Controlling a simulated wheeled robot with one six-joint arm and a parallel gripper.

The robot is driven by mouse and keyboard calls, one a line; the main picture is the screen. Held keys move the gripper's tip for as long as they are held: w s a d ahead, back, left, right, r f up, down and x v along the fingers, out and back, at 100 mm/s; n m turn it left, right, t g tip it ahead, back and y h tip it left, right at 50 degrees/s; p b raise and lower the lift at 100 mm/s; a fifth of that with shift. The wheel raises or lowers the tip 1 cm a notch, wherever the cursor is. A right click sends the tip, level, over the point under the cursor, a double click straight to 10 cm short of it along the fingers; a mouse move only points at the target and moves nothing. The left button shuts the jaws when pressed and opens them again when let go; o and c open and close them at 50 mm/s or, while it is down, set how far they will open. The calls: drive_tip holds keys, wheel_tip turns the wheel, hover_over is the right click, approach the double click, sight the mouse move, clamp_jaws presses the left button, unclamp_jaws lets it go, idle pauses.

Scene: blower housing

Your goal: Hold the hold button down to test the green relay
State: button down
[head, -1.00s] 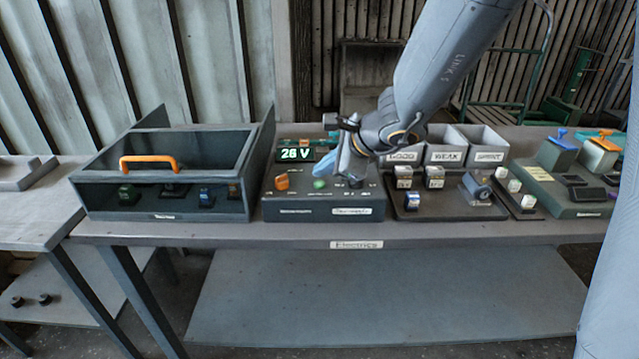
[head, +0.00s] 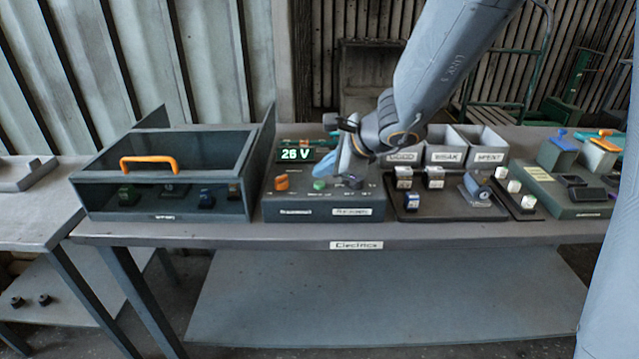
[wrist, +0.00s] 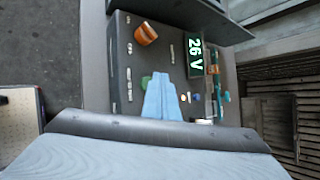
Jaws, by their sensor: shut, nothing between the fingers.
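The test box (head: 300,208) stands on the bench, with a lit display (head: 296,155) reading 26 V. On its top are an orange knob (head: 281,182), a green round piece (head: 319,184) and a dark knob (head: 353,182). I cannot tell which of these is the hold button. My gripper (head: 340,174) is shut and empty, pointing down over the box just right of the green piece. In the wrist view, its pale blue fingers (wrist: 160,78) partly cover the green piece (wrist: 146,83); contact cannot be told. A small green block (head: 126,194), perhaps a relay, sits inside the left case.
The dark case (head: 165,209) with an orange handle (head: 149,163) stands close on the left. A dark tray (head: 440,212) with small blocks lies to the right, with labelled bins (head: 446,158) behind. The bench's front strip (head: 300,232) is clear.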

sight(323, 185)
drive_tip(key=shift+f, duration=0.15)
idle(0.5)
drive_tip(key=shift+f+b, duration=0.3)
drive_tip(key=shift+b, duration=0.35)
drive_tip(key=shift+f+b, duration=0.4)
drive_tip(key=shift+b, duration=0.15)
idle(1.3)
idle(1.3)
drive_tip(key=shift+r+p, duration=0.7)
drive_tip(key=shift+r, duration=0.2)
wheel_tip(323, 185, up, 5)
drive_tip(key=p, duration=0.4)
